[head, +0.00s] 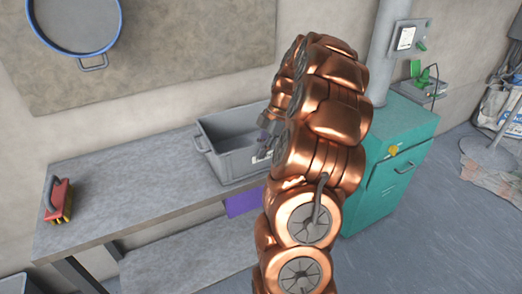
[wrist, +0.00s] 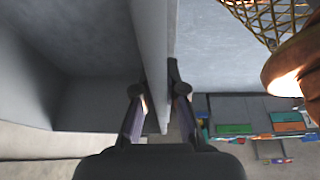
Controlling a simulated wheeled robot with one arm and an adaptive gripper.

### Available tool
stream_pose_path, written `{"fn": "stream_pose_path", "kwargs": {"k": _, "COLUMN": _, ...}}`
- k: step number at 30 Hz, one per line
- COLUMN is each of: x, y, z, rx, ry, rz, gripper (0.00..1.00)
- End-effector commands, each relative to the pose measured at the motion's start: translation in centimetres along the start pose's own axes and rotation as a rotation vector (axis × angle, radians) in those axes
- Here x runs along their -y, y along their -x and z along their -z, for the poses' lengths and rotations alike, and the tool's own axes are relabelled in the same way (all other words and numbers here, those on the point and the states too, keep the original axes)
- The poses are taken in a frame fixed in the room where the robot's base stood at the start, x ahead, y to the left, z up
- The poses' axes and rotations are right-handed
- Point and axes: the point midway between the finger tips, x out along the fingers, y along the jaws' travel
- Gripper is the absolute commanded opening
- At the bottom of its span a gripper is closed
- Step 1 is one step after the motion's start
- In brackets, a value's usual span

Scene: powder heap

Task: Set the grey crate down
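The grey crate (head: 222,167) is an open, empty-looking box over the back right part of the grey workbench (head: 130,196). It looks level; I cannot tell whether its base touches the bench top. My gripper (head: 268,132) is at the crate's right side, partly hidden behind my copper arm. In the wrist view, the two dark fingers of my gripper (wrist: 155,88) stand on either side of the crate's wall (wrist: 152,45), pinching it. The crate's inside shows to the left of that wall. The crate's right end is hidden by my arm in the head view.
A red-and-yellow brush-like tool (head: 58,202) lies at the bench's left end. The bench top between it and the crate is clear. A teal cabinet (head: 385,190) stands to the right. A blue-rimmed round sieve (head: 75,25) hangs on the wall. A purple object (head: 243,203) shows below the bench edge.

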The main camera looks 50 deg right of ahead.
Motion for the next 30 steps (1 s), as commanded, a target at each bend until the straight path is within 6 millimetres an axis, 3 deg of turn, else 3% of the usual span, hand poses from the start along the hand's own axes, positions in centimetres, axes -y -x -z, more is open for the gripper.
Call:
{"fn": "stream_pose_path", "kwargs": {"k": 5, "x": 0.0, "y": 0.0, "z": 0.0, "rx": 0.000, "ry": 0.000, "rz": 0.001, "gripper": 0.31}}
{"fn": "stream_pose_path", "kwargs": {"k": 19, "x": -0.1, "y": 0.6, "z": 0.1, "rx": 0.001, "ry": 0.001, "rz": -0.001, "gripper": 0.31}}
{"fn": "stream_pose_path", "kwargs": {"k": 30, "x": -0.1, "y": 4.9, "z": 0.0, "rx": 0.002, "ry": 0.000, "rz": -0.002, "gripper": 0.31}}
